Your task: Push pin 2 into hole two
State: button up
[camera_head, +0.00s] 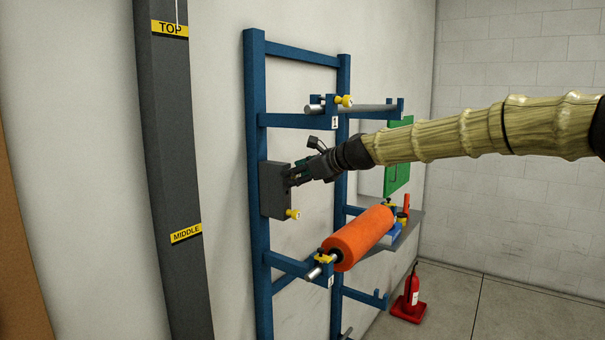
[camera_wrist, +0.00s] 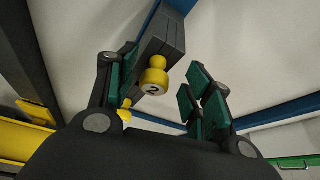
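Pin 2 is a yellow knobbed pin (camera_wrist: 153,80) marked "2" in the wrist view. It is at the face of a dark grey block (camera_wrist: 165,42), between my fingers and nearer the left one. How deep it sits cannot be told. My gripper (camera_wrist: 172,90) is open, with green-padded fingers apart on either side. In the head view, my gripper (camera_head: 290,178) is at the right face of the grey block (camera_head: 275,190) and hides pin 2. Another yellow pin (camera_head: 293,214) is at the block's lower corner. No empty hole can be made out.
The block is on a blue rack (camera_head: 256,120) against a pale wall. Above is a bar (camera_head: 365,108) with a yellow pin at label 1. Below right is an orange roller (camera_head: 362,240).

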jog(key=shift+s+a+r, duration=0.1)
jog(key=shift+s+r, duration=0.25)
jog(key=shift+s, duration=0.2)
jog(key=shift+s+a+r, duration=0.1)
jog(key=shift+s+r, duration=0.2)
jog(key=shift+s, duration=0.2)
jog(key=shift+w+d+f, duration=0.1)
jog(key=shift+w+f, duration=0.35)
jog(key=shift+w, duration=0.2)
jog(key=shift+w+d+f, duration=0.1)
jog(key=shift+w+f, duration=0.35)
jog(key=shift+w, duration=0.15)
jog(key=c, duration=0.7)
jog(key=shift+s+r, duration=0.2)
jog(key=c, duration=0.4)
jog(key=shift+s+a+r, duration=0.15)
jog(key=shift+s+r, duration=0.05)
jog(key=o, duration=0.4)
jog(key=shift+w, duration=0.1)
grip_shut()
